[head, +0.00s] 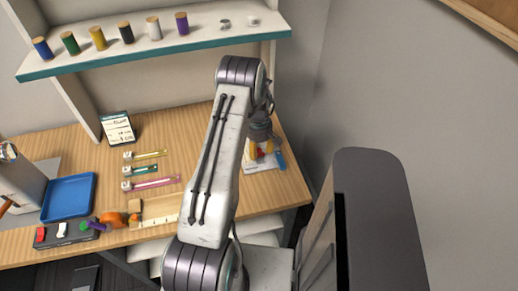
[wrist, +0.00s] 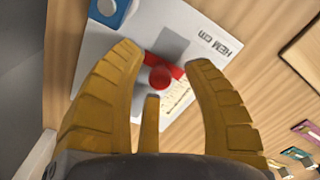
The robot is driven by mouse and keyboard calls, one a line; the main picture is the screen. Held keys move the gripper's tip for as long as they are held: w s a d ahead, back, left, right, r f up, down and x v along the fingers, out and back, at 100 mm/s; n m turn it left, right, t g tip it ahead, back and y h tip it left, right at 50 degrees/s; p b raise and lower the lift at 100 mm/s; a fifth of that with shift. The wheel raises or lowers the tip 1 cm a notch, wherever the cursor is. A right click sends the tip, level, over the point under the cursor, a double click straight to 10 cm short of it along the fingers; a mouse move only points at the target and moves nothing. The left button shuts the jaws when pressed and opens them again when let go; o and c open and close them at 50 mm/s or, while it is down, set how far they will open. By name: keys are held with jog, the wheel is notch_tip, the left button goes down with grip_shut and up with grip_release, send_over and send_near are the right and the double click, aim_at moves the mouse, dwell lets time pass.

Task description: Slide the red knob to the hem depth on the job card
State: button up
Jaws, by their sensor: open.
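The red knob (wrist: 160,77) sits on a red slider across the white hem gauge plate (wrist: 203,38), which is marked "HEM cm" and has a printed scale. My gripper (wrist: 164,58) is open above the plate. Its yellow fingers stand on both sides of the knob in the wrist view, with a visible gap on each side. I cannot tell how far above the knob the fingertips are. In the head view, the gauge plate (head: 270,166) is at the desk's right end, partly hidden by my arm. The job card (head: 117,128) leans at the back left; its writing is too small to read surely.
A blue knob or block (wrist: 112,10) is on the gauge plate's edge. Colored strips (head: 150,184), a blue tray (head: 68,198) and an orange item (head: 112,219) lie left of my arm. A shelf with spools (head: 150,41) hangs above. A wall is close on the right.

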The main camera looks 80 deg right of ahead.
jog(key=shift+o, duration=0.3)
grip_shut()
jog(key=shift+w+d+f+b, duration=0.2)
jog(key=shift+d+b, duration=0.15)
jog(key=shift+b, duration=0.2)
jog(key=shift+w+d+r+b, duration=0.1)
jog(key=shift+w+d+b, duration=0.25)
jog(key=shift+d+b, duration=0.4)
